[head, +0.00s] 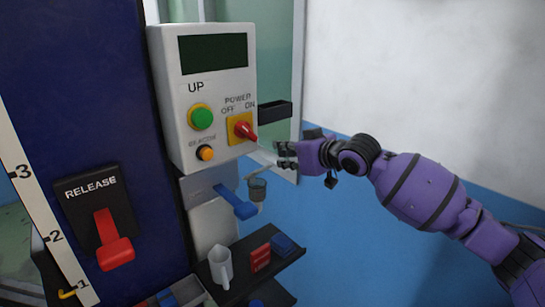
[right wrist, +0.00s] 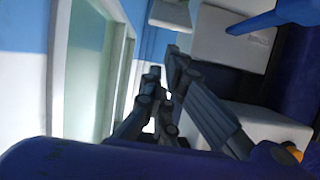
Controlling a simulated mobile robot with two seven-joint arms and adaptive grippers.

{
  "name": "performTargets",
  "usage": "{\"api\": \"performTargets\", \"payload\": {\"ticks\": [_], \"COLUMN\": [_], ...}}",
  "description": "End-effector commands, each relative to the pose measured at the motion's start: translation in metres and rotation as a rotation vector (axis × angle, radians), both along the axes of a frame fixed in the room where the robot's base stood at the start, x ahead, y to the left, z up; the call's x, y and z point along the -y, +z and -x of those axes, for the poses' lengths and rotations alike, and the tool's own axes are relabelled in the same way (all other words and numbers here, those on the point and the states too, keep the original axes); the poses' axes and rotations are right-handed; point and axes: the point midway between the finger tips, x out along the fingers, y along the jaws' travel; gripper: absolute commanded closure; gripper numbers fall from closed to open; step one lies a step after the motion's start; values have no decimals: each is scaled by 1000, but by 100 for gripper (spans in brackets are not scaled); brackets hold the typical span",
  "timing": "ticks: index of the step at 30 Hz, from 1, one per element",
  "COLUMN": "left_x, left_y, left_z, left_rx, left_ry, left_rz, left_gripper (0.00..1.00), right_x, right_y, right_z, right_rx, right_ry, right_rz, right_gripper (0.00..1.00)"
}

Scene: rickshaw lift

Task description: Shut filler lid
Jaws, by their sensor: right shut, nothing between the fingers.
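The filler (head: 257,190) is a small grey cup-like neck on the side of the machine, below the control box. A thin pale piece, which looks like its lid (head: 259,172), slants up above the neck, apart from its rim on one side. My right gripper (head: 284,154) is shut and empty, just above and to the right of the lid. I cannot tell whether it touches the lid. In the right wrist view the fingers of my right gripper (right wrist: 165,68) are together, and the lid cannot be made out. My left gripper is out of view.
The control box (head: 208,110) with a red power switch (head: 245,131) stands left of my gripper. A blue lever (head: 236,203) juts out near the filler. A shelf (head: 240,287) below holds a white jug (head: 221,265). Free room lies to the right.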

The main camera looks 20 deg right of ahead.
Motion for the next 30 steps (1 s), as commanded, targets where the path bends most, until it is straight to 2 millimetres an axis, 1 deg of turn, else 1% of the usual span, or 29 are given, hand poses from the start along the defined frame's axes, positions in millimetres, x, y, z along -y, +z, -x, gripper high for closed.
{"api": "performTargets", "payload": {"ticks": [9, 15, 20, 30], "left_x": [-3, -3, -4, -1], "left_y": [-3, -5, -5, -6], "left_z": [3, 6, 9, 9], "left_rx": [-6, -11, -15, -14], "left_ry": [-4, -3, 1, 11], "left_rz": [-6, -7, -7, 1], "left_gripper": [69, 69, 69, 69], "right_x": [-19, -27, -30, -30], "right_y": [-21, -31, -33, -34], "right_z": [-50, -72, -79, -80], "right_rx": [-1, -1, 0, 2], "right_ry": [0, 1, 1, 0], "right_rz": [-3, -1, 0, 0], "right_gripper": [100, 100, 100, 100]}}
